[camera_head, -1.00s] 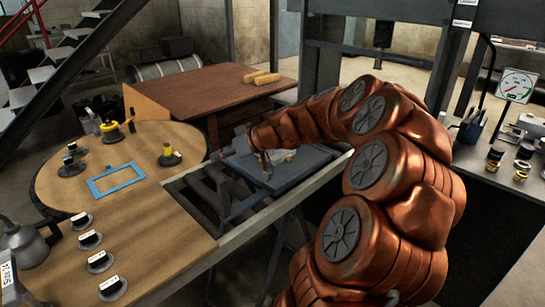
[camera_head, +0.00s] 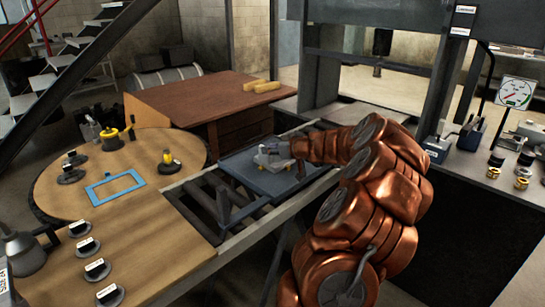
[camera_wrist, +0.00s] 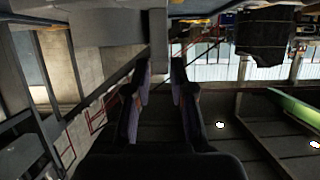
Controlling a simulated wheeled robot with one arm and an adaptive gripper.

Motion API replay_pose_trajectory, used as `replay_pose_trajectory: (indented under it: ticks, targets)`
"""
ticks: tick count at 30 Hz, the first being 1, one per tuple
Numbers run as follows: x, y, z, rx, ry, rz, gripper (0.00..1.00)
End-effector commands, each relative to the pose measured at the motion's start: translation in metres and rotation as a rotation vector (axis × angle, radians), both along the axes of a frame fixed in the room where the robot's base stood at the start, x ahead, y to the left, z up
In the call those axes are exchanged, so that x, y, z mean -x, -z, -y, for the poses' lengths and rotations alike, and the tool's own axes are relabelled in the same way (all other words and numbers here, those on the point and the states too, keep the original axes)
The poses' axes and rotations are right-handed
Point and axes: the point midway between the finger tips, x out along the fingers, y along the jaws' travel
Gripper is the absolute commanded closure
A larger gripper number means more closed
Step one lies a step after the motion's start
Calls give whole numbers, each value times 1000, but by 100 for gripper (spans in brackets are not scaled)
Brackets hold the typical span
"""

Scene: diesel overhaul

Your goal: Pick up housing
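The housing (camera_head: 270,155) is a small light grey metal casting. It sits on a blue-grey plate (camera_head: 262,184) over the frame in the middle of the head view. My gripper (camera_head: 298,168) is at the right side of the housing, close to it, with its fingers partly hidden by my wrist; I cannot tell whether they touch the housing. In the wrist view the two dark fingers of my gripper (camera_wrist: 161,68) stand apart. A pale grey shape (camera_wrist: 158,40) shows in line with the gap; I cannot tell whether it is the housing.
A wooden bench (camera_head: 150,240) with a blue frame (camera_head: 115,187) and several black-based parts lies left. A brown table (camera_head: 215,97) with yellow blocks stands behind. A dark press frame (camera_head: 318,75) rises behind my arm. A grey bench with a gauge (camera_head: 515,93) is right.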

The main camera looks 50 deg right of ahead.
Motion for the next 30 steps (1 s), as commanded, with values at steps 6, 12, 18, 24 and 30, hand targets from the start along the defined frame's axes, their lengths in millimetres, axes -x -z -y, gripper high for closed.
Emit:
replay_pose_trajectory:
  ticks: [6,12,18,24,30]
  targets:
    - [-11,3,-1,0,-2,-2,77]
    - [-33,11,0,-1,-2,-4,77]
    - [-48,17,1,2,-2,-1,77]
    - [-51,19,1,1,0,0,77]
    - [-51,19,1,1,-1,0,84]
